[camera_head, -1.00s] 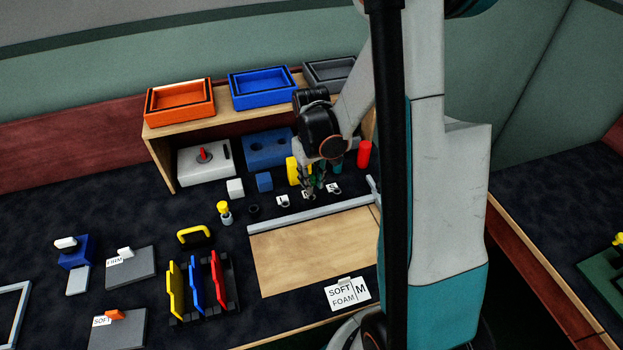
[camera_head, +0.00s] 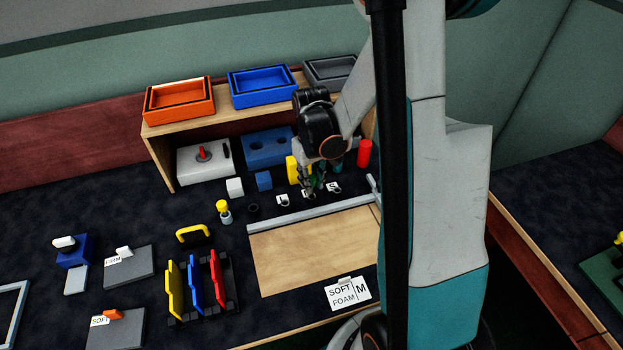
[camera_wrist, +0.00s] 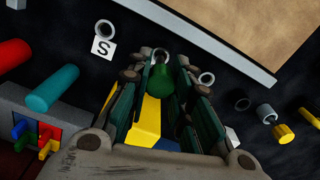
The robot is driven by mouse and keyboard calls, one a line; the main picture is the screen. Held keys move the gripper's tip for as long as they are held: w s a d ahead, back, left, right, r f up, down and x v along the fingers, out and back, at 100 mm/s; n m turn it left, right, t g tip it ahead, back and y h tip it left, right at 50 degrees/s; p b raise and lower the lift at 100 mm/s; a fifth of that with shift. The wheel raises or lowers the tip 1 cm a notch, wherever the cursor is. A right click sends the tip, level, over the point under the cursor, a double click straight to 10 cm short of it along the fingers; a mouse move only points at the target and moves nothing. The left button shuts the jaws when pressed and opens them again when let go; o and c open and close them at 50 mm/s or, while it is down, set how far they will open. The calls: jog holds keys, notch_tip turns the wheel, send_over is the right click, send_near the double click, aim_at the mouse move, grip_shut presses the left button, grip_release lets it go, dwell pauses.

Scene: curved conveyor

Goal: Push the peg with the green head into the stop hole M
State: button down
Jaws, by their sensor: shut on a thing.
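My gripper (camera_wrist: 160,88) is shut on the green head (camera_wrist: 161,85) of the peg, which sits between the fingertips. The middle ring-shaped stop hole (camera_wrist: 160,53) lies right at the peg's far end; I cannot tell how deep the peg is in it. Its label is hidden in the wrist view. The hole beside the S label (camera_wrist: 103,47) is to the left, and another ring (camera_wrist: 207,78) is to the right. In the head view my gripper (camera_head: 312,187) is over the middle of the row of holes, largely covering the peg.
Red (camera_wrist: 13,54) and teal (camera_wrist: 53,88) cylinders stand left in the wrist view. A yellow block (camera_wrist: 146,122) lies below the gripper. A grey rail (camera_head: 310,215) edges the wooden board (camera_head: 310,250). A yellow-headed peg (camera_head: 223,208) stands left of the holes.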

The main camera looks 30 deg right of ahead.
jog(key=shift+f+b, duration=1.25)
jog(key=shift+f, duration=0.25)
jog(key=c, duration=1.3)
grip_release()
jog(key=shift+c, duration=0.2)
jog(key=shift+r, duration=0.1)
notch_tip(320, 180, up, 12)
jog(key=shift+f, duration=0.1)
